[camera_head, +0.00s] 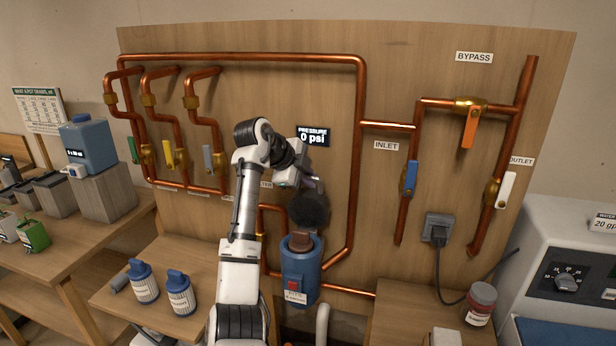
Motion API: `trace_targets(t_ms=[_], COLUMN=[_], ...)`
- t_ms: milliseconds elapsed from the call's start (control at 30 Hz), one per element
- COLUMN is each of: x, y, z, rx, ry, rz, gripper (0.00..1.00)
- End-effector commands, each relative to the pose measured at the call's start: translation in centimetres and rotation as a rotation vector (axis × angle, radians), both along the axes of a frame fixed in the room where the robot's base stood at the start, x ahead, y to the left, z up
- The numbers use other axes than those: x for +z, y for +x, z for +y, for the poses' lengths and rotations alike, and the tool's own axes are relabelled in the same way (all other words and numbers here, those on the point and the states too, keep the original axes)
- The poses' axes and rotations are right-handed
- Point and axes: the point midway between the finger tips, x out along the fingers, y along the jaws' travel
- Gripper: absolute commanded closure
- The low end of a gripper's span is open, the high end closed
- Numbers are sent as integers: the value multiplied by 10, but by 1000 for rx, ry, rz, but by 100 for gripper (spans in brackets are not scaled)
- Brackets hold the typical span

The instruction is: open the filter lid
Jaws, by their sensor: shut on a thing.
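The filter housing (300,268) is a blue cylinder with a red square on its front, low in the middle of the panel. Its top is uncovered, and a brown cylinder (302,242) shows at the opening. The filter lid (309,211) is a dark round disc, tilted up steeply above the housing. My gripper (309,184) is at the upper edge of the lid and shut on it. The exact grip and any hinge are too small or hidden to tell.
Copper pipes surround the housing, with a blue-handled inlet valve (410,178) to the right. Two white-and-blue bottles (180,293) stand on the low wooden table at left. A pressure display (313,136) reads 0 psi.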

Motion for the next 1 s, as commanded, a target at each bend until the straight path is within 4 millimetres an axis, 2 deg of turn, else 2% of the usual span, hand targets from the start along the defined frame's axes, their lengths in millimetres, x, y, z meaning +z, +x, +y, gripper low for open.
trace_targets(t_ms=[200,233,300,633,767,1000], x=[-3,-3,-3,1,14,53], y=[0,0,0,-2,-10,-35], z=[0,0,0,4,14,45], rx=[1,1,1,1,3,4], ry=[0,0,0,0,0,0], rz=[6,6,6,2,-1,-3], gripper=[100,86,79,79,79,79])
